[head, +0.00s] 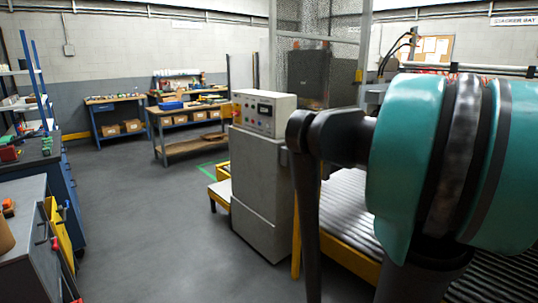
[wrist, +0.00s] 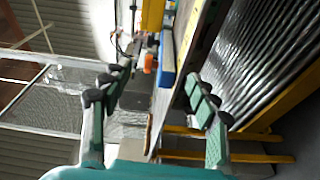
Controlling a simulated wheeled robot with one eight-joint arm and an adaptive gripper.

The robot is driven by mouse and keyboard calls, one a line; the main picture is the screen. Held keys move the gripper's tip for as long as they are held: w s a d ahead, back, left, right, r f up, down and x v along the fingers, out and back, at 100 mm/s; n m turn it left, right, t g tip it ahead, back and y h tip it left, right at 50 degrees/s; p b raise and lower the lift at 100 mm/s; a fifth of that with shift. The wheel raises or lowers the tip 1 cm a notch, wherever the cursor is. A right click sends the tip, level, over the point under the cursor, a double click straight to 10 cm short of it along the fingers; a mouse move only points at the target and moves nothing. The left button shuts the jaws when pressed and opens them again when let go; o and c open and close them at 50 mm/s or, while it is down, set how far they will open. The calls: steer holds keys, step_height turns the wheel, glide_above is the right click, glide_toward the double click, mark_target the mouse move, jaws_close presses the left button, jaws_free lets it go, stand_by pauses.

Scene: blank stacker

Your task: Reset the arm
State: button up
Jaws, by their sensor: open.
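My gripper (wrist: 160,88) shows in the wrist view with its teal-padded fingers spread wide apart. It is open, and nothing is between the fingers. In the head view my teal and dark arm fills the right side; I cannot make out the gripper there. The wrist view is turned on its side and looks toward a roller conveyor (wrist: 250,60), a blue part (wrist: 166,62) and a mesh fence panel (wrist: 45,100). The fingers look apart from all of these.
A grey control cabinet (head: 262,190) stands close beside my arm in the head view. The roller conveyor (head: 345,205) with yellow edges runs behind the arm. Workbenches (head: 180,148) stand at the back, and a grey cabinet (head: 25,240) at left. The floor (head: 150,205) between is clear.

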steer(key=a+f+m+g+y, duration=0.3)
steer(key=a+f+m, duration=0.2)
steer(key=a+f, duration=0.4)
steer(key=s+a+f+m+g+y, duration=0.1)
steer(key=s+a+f+g+y, duration=0.1)
steer(key=s+a+f, duration=0.2)
steer(key=s+a+f+m+g+y, duration=0.2)
steer(key=s+a+f, duration=0.3)
steer(key=a, duration=0.5)
steer(key=s+a+f+m+g+y, duration=0.2)
steer(key=s+a+f+g+y, duration=0.1)
steer(key=a+f, duration=0.4)
steer(key=shift+s+a+f+y, duration=0.4)
steer(key=shift+s+f, duration=0.15)
steer(key=shift+s, duration=0.35)
